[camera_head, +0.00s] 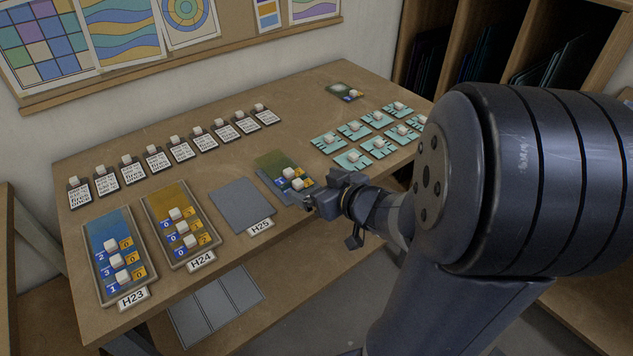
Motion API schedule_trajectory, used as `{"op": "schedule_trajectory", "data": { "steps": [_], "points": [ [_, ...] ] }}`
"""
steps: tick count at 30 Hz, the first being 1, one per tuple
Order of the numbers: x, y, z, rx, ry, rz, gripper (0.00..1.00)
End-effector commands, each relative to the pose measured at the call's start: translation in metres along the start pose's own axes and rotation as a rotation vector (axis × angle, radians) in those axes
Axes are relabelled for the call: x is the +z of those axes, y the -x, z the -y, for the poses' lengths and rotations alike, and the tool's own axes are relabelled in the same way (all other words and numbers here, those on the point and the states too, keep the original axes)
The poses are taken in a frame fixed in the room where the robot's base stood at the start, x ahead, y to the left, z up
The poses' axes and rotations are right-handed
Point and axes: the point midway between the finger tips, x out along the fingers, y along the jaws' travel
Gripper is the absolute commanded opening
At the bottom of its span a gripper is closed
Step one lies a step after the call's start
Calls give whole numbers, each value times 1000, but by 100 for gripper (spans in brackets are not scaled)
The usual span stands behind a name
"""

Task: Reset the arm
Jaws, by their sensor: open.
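My arm (545,185) fills the right side of the head view and reaches left to the table's front edge. My gripper (312,204) is at its end, low by the front edge, beside a green and blue card (276,162) that carries white cubes. The gripper is open and I see nothing held in it. Its fingertips are small and partly dark in this view. I cannot tell whether they touch the card.
Teal cards (352,160) with cubes lie right. Shelves (480,30) stand behind.

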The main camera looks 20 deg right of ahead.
Motion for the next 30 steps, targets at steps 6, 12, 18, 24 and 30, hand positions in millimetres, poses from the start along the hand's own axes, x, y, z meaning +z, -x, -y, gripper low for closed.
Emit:
{"op": "schedule_trajectory", "data": {
  "steps": [6,12,18,24,30],
  "points": [
    [1,-9,0,-3,0,0,94],
    [3,-42,1,-5,1,1,94],
    [2,-82,1,-4,0,1,94],
    [2,-118,0,-2,0,1,94],
    [-14,-115,0,0,2,-2,94]
  ]
}}
